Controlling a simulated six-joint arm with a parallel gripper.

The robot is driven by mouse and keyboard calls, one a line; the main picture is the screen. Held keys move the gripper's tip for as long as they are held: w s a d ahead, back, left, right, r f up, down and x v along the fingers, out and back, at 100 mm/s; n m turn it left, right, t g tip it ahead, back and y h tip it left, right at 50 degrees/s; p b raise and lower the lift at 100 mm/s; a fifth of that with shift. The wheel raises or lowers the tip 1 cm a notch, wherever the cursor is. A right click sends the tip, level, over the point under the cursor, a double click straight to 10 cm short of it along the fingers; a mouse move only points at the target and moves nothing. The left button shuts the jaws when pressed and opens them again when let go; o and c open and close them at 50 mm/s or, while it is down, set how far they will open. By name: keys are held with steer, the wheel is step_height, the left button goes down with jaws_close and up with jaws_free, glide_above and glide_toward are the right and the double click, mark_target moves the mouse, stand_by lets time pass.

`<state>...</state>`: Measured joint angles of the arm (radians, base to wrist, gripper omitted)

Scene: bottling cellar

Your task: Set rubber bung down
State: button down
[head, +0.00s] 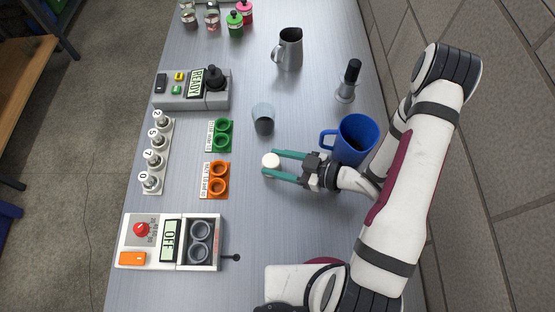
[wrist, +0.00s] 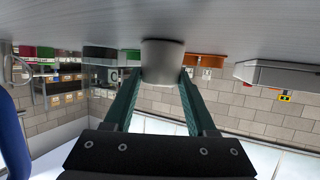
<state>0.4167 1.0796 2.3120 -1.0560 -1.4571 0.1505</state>
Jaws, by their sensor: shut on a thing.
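The rubber bung (head: 271,160) is a small off-white cylinder with a round pale top in the head view. My gripper (head: 272,163) has its two teal fingers shut on the bung's sides at their tips. In the wrist view, which looks upside down, the bung (wrist: 162,62) shows as a grey cylinder between the fingertips (wrist: 162,78). Its far end is right at the grey table surface (wrist: 210,18); I cannot tell whether it touches or hovers just above. The bung looks upright.
A blue mug (head: 357,139) stands close behind my gripper. Orange (head: 215,180) and green (head: 219,134) two-ring holders lie to the left. A device reading OFF (head: 170,245) is lower left. Bare table lies below the bung.

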steer(key=shift+c, duration=1.1)
jaws_free()
steer(key=shift+r, duration=0.1)
steer(key=v, duration=1.2)
